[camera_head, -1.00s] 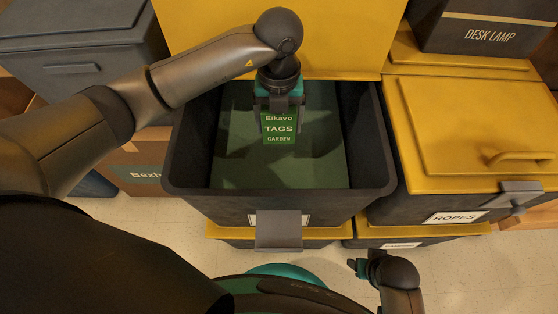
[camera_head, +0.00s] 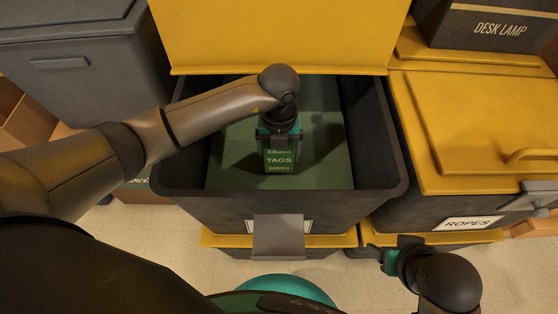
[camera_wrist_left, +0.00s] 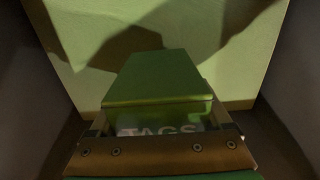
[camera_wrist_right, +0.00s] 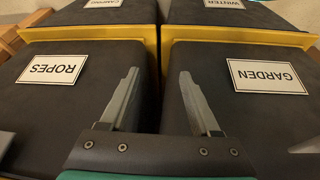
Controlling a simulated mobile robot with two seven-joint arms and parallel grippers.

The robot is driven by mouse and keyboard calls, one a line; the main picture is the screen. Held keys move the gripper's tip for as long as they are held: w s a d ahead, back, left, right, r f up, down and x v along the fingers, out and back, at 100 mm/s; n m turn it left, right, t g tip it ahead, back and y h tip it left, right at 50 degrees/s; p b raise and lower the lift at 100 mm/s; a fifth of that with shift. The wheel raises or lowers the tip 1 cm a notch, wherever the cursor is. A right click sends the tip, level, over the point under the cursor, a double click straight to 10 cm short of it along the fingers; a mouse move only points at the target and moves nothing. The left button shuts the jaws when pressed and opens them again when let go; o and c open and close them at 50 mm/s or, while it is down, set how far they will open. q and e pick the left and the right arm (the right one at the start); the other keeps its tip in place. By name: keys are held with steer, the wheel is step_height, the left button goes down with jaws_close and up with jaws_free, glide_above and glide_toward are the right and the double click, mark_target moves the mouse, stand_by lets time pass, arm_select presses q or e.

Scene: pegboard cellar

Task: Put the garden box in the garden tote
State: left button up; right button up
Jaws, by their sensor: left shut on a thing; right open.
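The garden box (camera_head: 279,160) is green, with "Eikavo TAGS GARDEN" in white on its front. My left gripper (camera_head: 280,140) is shut on it and holds it inside the open tote, over the green tote floor. In the left wrist view the box (camera_wrist_left: 165,80) is between the fingers, its lower part hidden; I cannot tell if it touches the floor. The garden tote (camera_head: 180,182) is dark grey with its yellow lid raised at the back; its "GARDEN" label (camera_wrist_right: 267,76) shows in the right wrist view. My right gripper (camera_wrist_right: 160,105) is open and empty in front of the totes.
A closed "ROPES" tote (camera_head: 470,130) with a yellow lid stands right of the garden tote. A dark "DESK LAMP" box (camera_head: 490,30) is behind it. A grey lidded bin (camera_head: 75,60) and cardboard boxes (camera_head: 30,120) stand at left.

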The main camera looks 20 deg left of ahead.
mark_target(279, 161)
arm_select(q)
step_height(279, 161, down, 3)
steer(key=shift+r+b, duration=0.1)
steer(key=shift+b, duration=0.5)
steer(key=shift+f, duration=0.25)
arm_select(e)
steer(key=shift+w+a+r+t+y, duration=0.3)
steer(key=shift+w+a+r+t, duration=0.3)
steer(key=shift+r+t, duration=0.15)
steer(key=shift+a, duration=0.1)
arm_select(q)
steer(key=shift+f, duration=0.1)
steer(key=o, duration=1.3)
arm_select(e)
steer(key=shift+w+a, duration=0.1)
steer(key=shift+w, duration=0.05)
